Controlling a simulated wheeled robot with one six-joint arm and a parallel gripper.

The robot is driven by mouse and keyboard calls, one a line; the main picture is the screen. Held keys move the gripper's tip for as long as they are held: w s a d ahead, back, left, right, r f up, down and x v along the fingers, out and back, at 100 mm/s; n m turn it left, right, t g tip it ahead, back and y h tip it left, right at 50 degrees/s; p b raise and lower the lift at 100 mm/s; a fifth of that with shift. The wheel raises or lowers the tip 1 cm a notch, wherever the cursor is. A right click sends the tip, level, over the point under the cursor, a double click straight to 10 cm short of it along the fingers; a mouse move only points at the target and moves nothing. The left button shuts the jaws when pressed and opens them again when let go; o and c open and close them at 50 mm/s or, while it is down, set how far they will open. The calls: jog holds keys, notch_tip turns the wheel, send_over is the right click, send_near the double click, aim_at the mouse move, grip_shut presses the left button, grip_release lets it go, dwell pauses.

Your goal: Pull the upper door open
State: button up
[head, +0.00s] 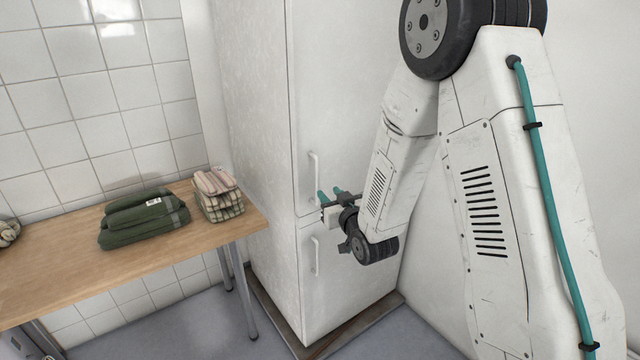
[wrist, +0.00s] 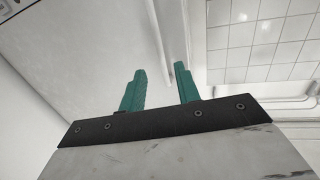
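The upper door (head: 345,90) of a tall white fridge-freezer is closed. Its pale vertical bar handle (head: 314,178) is near the door's left edge. My gripper (head: 330,193) has teal fingers and is just right of the handle's lower end in the head view. In the wrist view my gripper (wrist: 160,69) is open, its fingers apart with nothing clamped between them. A pale bar, seemingly the handle (wrist: 158,40), runs up beyond the gap between the fingertips. I cannot tell whether the fingers reach around it.
The lower door (head: 345,275) is closed, with its own handle (head: 315,256) below my gripper. A wooden table (head: 60,277) stands to the left, bearing folded green towels (head: 145,218) and checked cloths (head: 218,194). A white wall is close on the right.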

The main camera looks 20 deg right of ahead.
aim_at(318, 181)
jog(key=w, duration=0.5)
jog(key=w+a, duration=0.1)
jog(key=w, duration=0.1)
jog(key=shift+w+f, duration=0.1)
jog(key=shift+w, duration=0.25)
grip_shut()
